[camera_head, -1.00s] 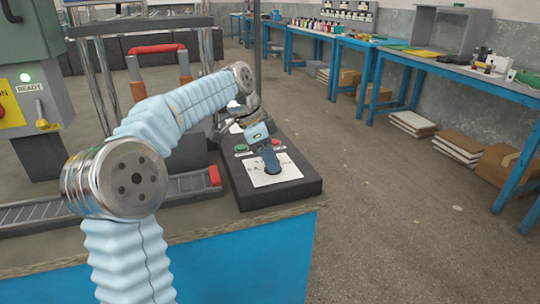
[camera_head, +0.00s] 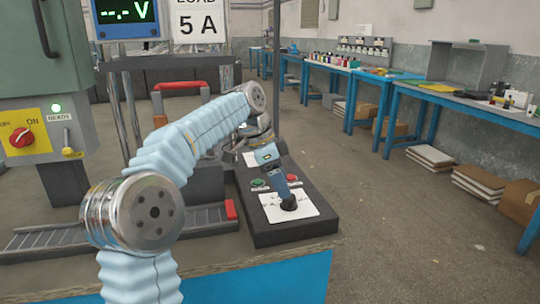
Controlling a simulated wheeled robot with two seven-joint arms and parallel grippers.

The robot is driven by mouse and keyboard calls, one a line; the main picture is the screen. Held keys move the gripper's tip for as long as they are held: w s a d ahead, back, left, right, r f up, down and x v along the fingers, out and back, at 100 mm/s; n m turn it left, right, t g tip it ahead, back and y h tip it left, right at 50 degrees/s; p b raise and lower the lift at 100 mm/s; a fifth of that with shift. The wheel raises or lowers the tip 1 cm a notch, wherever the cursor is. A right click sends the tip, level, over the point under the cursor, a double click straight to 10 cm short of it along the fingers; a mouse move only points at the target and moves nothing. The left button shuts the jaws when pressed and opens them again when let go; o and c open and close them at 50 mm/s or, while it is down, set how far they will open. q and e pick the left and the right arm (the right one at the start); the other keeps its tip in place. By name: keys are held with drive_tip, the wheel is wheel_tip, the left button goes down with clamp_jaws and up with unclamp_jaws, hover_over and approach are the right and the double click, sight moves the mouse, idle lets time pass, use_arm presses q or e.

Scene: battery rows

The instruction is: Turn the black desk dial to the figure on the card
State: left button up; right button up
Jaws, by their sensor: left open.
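The black dial (camera_head: 289,204) sits on a white scale plate (camera_head: 308,207) on the dark desk panel. The marks on the plate are too small to read. The card (camera_head: 198,22) at the top reads "LOAD 5 A"; its upper edge is cut off. My left gripper (camera_head: 284,190) points down at the dial from above, its light blue fingers just over or around the knob. It is open; I cannot tell whether it touches the dial. It hides part of the dial's top. My right gripper is not in view.
A green button (camera_head: 258,183) and a red button (camera_head: 291,178) lie just behind the plate. A meter (camera_head: 127,11) shows "--.- V". A grey box with a red ON switch (camera_head: 21,137) and READY lamp stands left. A red handle (camera_head: 181,87) is behind my arm.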

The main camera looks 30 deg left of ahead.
use_arm(q)
drive_tip(key=p+v, duration=0.1)
drive_tip(key=v, duration=0.8)
drive_tip(key=shift+r, duration=0.3)
drive_tip(key=shift+s, duration=0.15)
